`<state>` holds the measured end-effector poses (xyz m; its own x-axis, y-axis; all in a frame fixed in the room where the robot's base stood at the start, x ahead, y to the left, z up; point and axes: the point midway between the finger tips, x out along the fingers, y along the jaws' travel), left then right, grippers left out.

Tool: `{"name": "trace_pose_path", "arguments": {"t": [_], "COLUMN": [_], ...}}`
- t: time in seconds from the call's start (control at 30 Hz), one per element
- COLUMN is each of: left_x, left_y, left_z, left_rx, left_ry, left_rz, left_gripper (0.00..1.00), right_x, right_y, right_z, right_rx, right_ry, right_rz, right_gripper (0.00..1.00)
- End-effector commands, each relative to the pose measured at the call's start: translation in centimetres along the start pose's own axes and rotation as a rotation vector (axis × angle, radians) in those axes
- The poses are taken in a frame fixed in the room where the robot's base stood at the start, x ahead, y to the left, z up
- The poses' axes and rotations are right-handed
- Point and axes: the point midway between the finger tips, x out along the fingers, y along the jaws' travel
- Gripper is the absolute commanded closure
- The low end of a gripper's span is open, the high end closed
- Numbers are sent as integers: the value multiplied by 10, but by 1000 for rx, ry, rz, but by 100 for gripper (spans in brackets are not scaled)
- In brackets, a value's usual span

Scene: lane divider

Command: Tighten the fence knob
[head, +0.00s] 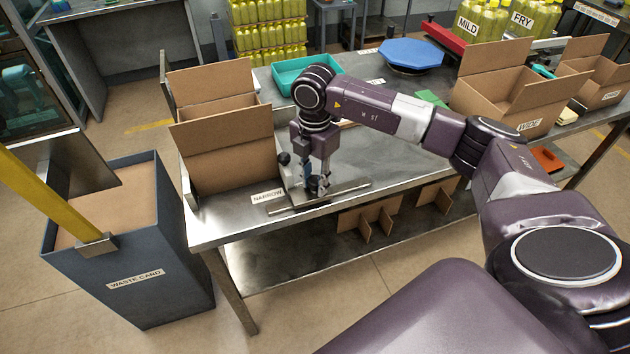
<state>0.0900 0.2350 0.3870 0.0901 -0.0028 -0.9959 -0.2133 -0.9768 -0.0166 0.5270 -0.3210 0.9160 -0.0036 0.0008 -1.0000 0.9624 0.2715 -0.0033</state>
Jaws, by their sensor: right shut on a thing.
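My right gripper (317,186) points straight down at the front edge of the steel table, low over the metal fence (346,187), a flat bar lying near that edge. Its fingers are shut on the fence knob, which is mostly hidden between them. A small black ball-shaped handle (283,158) stands just left of the gripper. Whether the knob is tight cannot be seen. My left gripper is not in view.
An open cardboard box (226,158) stands left of the gripper, near a NARROW label (267,196). A teal tray (304,70), blue octagonal disc (411,53) and WIDE box (500,95) are farther back. A waste-card bin (140,270) stands left of the table.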

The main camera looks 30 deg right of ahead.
Motion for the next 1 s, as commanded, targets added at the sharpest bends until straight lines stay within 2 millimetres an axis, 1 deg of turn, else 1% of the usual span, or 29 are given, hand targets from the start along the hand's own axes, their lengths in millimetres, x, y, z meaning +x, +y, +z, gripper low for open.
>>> {"name": "trace_pose_path", "arguments": {"t": [0.03,0.23,0.7,0.73,0.87,1.0], "left_x": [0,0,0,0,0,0], "left_y": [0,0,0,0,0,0], "left_z": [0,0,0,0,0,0], "left_rx": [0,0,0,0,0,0], "left_ry": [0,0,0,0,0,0], "left_rz": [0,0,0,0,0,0], "left_gripper": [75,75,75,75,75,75], "right_x": [-3,-4,-5,-5,-4,-2], "right_y": [2,3,4,4,3,2], "right_z": [1,2,2,2,2,1], "right_rx": [18,63,73,73,72,71], "right_ry": [-2,-3,-4,-4,-3,-2], "right_rz": [8,10,12,12,10,6], "right_gripper": [98,98,98,71,57,56]}}
